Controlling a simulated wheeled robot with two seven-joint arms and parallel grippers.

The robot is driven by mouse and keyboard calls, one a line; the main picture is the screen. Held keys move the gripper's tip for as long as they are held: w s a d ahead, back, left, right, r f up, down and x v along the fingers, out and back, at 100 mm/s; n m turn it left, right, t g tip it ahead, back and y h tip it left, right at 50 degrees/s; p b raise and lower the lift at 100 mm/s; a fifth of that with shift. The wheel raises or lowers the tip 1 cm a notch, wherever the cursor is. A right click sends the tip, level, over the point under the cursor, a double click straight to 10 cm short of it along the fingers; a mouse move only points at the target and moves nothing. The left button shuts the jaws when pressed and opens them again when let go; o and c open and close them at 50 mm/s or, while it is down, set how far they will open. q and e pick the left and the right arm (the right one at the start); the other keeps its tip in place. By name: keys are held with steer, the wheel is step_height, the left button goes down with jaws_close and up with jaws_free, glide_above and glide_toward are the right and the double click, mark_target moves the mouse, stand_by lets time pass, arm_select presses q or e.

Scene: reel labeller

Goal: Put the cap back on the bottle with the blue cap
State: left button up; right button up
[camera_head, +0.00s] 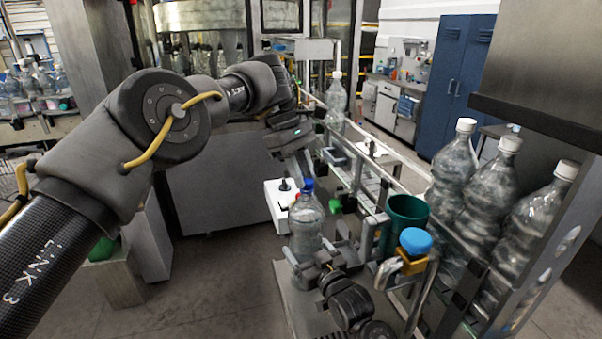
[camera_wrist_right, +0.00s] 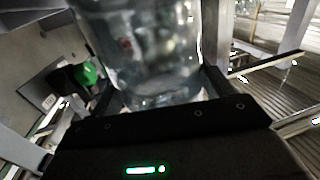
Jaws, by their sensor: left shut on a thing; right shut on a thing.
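The clear bottle (camera_head: 305,226) stands upright on the metal conveyor in the middle of the head view. The blue cap (camera_head: 308,186) is at the top of its neck; I cannot tell whether it is seated or just above. My left gripper (camera_head: 304,172) reaches down from above and is shut on the blue cap, its fingertips small and partly hidden. My right gripper (camera_head: 322,260) is shut around the lower part of the bottle. In the right wrist view, the bottle's clear body (camera_wrist_right: 148,50) fills the space between the dark fingers.
A white box with a black knob (camera_head: 280,208) is left of the bottle. Several white-capped bottles (camera_head: 456,165) stand farther right; another bottle (camera_head: 336,105) stands behind along the rails.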

steer(key=shift+a, duration=0.1)
arm_select(q)
steer(key=o, duration=0.9)
steer(key=shift+o, duration=0.4)
steer(key=o, duration=0.5)
arm_select(e)
steer(key=o, duration=1.8)
steer(key=shift+o, duration=0.2)
arm_select(q)
steer(key=shift+f+b, duration=0.95)
steer(key=shift+b, duration=0.05)
steer(key=shift+f, duration=0.1)
arm_select(e)
steer(key=v, duration=0.7)
steer(key=shift+s, duration=0.2)
